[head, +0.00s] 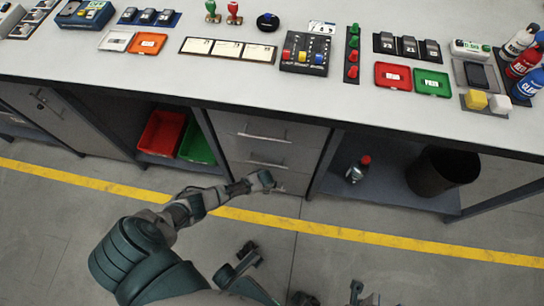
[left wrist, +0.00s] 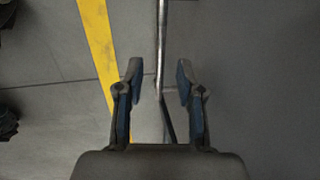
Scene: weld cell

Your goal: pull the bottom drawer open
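The drawer unit (head: 262,150) stands under the bench in the head view, a grey stack with bar handles. The bottom drawer (head: 294,183) is low in the stack, its front partly hidden by my left gripper (head: 268,181); it looks shut. In the left wrist view a thin metal bar (left wrist: 161,45), apparently the bottom handle, runs down between the fingers of my left gripper (left wrist: 158,75). The fingers are open, with a gap on each side of the bar. Dark parts of my own body show at the head view's bottom edge; I cannot make out my right gripper's fingers among them.
A red bin (head: 161,133) and a green bin (head: 197,146) sit on the shelf left of the drawers. A yellow line (head: 350,234) crosses the floor, which is clear before the drawers.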

